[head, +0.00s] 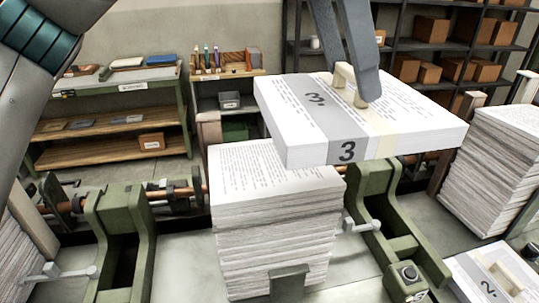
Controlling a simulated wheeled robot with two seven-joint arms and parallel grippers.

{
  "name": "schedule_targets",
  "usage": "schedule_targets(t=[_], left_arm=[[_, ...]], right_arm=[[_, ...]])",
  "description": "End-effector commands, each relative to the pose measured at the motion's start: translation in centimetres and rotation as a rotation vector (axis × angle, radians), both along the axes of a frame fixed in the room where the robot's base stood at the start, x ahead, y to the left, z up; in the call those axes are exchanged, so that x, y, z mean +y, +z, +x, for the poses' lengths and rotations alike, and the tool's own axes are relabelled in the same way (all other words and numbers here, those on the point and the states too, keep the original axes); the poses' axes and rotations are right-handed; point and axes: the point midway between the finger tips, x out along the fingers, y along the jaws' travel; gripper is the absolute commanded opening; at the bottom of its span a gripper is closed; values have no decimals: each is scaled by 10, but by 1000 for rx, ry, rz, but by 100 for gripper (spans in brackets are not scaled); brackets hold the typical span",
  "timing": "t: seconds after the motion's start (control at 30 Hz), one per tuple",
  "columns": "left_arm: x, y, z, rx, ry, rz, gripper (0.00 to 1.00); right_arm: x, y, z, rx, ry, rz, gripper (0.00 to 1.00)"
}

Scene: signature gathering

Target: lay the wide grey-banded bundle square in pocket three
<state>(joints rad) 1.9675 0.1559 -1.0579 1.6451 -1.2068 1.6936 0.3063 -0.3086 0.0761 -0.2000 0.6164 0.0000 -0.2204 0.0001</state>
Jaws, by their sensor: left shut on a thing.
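The wide grey-banded bundle (295,110) is a thick block of white printed sheets with a "3" on its grey band and a paler strip beside it. My left gripper (350,88) comes down from above and is shut on the bundle near the middle of its top. The bundle hangs tilted in the picture, above and to the right of a tall paper stack (275,220) between green frames. It hides part of what lies behind and below. I cannot tell which space is pocket three. My right gripper is not in view.
Green machine frames (125,235) stand left and right (385,230) of the stack, with small levers. Another tall stack (495,165) stands at the right. A bundle marked "2" (480,280) lies at the lower right. Shelves with boxes (430,30) and a bench (110,130) stand behind.

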Motion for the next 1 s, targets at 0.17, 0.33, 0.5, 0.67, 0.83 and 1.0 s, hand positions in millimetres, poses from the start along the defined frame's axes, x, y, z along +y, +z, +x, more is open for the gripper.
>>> schedule_targets(t=[0.17, 0.33, 0.5, 0.67, 0.83, 1.0], left_arm=[[1, 1, 1, 0, 0, -2, 0], [10, -4, 7, 0, 2, -2, 0], [32, -17, 19, 2, 2, -1, 0], [56, -34, 33, 2, 3, -1, 0], [81, -51, 48, 2, 3, -1, 0], [97, -64, 57, 0, 3, -2, 0]], right_arm=[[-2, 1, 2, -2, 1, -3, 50], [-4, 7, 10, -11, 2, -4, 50], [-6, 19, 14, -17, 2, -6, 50], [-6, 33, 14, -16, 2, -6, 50], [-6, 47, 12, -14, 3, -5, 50], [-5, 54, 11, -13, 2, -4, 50]])
